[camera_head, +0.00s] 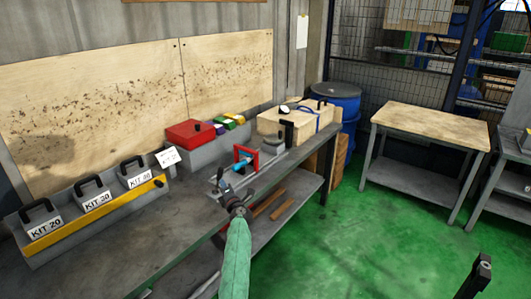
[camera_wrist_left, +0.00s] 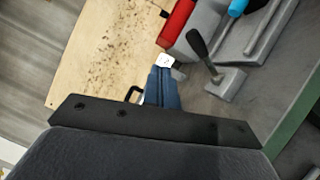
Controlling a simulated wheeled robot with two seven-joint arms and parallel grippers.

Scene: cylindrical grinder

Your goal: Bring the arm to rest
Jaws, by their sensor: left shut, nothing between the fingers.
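My left gripper (camera_head: 226,190) reaches in over the front edge of the grey workbench (camera_head: 190,208), near the grinder fixture (camera_head: 262,164) with its red frame and cyan cylinder. Its fingers are together with nothing between them; the closed blue-grey fingers also show in the left wrist view (camera_wrist_left: 162,82). In that view a grey block with a black-handled lever (camera_wrist_left: 222,80) lies to the right of the fingers. A dark piece at the lower right of the head view looks like part of my right gripper (camera_head: 478,276); its fingers cannot be made out.
Black-handled kit boxes (camera_head: 96,202) stand in a tray at the left of the bench. A red box (camera_head: 190,132) and a wooden crate (camera_head: 296,122) sit at the back. A blue barrel (camera_head: 338,100) and a wood-topped table (camera_head: 432,124) stand beyond. Green floor at right is open.

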